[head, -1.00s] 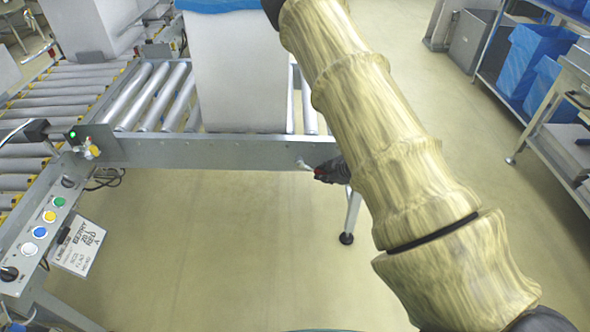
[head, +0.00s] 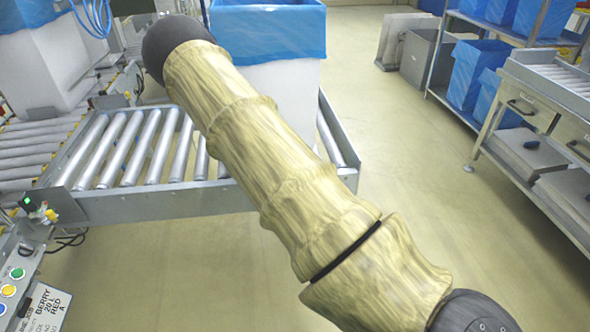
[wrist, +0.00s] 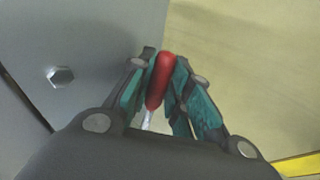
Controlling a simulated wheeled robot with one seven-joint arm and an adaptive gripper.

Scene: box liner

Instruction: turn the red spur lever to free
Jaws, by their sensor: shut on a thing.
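The red spur lever (wrist: 158,82) shows in the wrist view as a red grip on a thin pale shaft, beside a grey metal plate. My gripper (wrist: 163,68) is shut on the red grip, with a teal-padded finger on each side of it. The lever's pivot is hidden behind my gripper's body. In the head view my arm covers the lever and the gripper, so neither shows there.
The spur conveyor (head: 150,203) carries a white box with a blue liner (head: 268,30). A control panel (head: 15,290) with coloured buttons is at lower left. Shelving with blue-lined bins (head: 474,75) stands at the right. The floor between is clear.

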